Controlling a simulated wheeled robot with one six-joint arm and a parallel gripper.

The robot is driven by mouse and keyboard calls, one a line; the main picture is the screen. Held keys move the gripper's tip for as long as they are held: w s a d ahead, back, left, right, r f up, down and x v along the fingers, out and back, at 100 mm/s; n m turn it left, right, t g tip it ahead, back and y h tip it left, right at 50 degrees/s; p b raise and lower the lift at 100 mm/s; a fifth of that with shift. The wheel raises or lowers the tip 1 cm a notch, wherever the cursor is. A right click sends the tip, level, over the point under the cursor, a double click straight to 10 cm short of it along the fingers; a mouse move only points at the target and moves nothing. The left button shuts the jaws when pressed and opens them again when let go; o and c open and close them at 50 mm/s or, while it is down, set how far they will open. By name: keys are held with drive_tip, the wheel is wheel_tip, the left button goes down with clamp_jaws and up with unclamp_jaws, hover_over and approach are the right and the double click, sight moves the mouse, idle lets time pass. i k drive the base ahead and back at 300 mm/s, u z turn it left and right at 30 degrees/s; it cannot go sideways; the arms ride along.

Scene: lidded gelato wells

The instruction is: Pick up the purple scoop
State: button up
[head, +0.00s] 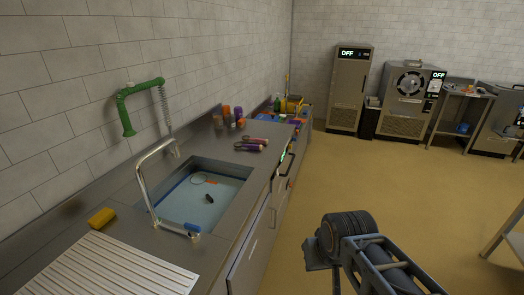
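A scoop with a purple handle (250,148) lies on the steel counter just beyond the sink, small in the head view. Another scoop with a pinkish-red handle (258,140) lies close behind it. The metal heads of both point left. My gripper (318,258) is at the lower right, over the open floor and well apart from the counter. Its fingers are dark and partly hidden by my wrist, so their opening cannot be made out. Nothing is visibly held.
The sink (160,200) holds water, a strainer and a dark object. A metal faucet (146,175) and green sprayer (128,105) rise around it. A yellow sponge (101,218) and ribbed drainboard (105,270) are nearer. Orange and purple containers (238,115) stand beyond the scoops.

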sight(238, 145)
drive_tip(key=z, duration=0.15)
drive_tip(key=k, duration=0.35)
drive_tip(key=z, duration=1)
drive_tip(key=i, duration=1.45)
drive_tip(key=u, duration=0.8)
drive_tip(key=i, duration=0.9)
drive_tip(key=u, duration=1.4)
drive_tip(key=i, duration=0.4)
drive_tip(key=u, duration=0.4)
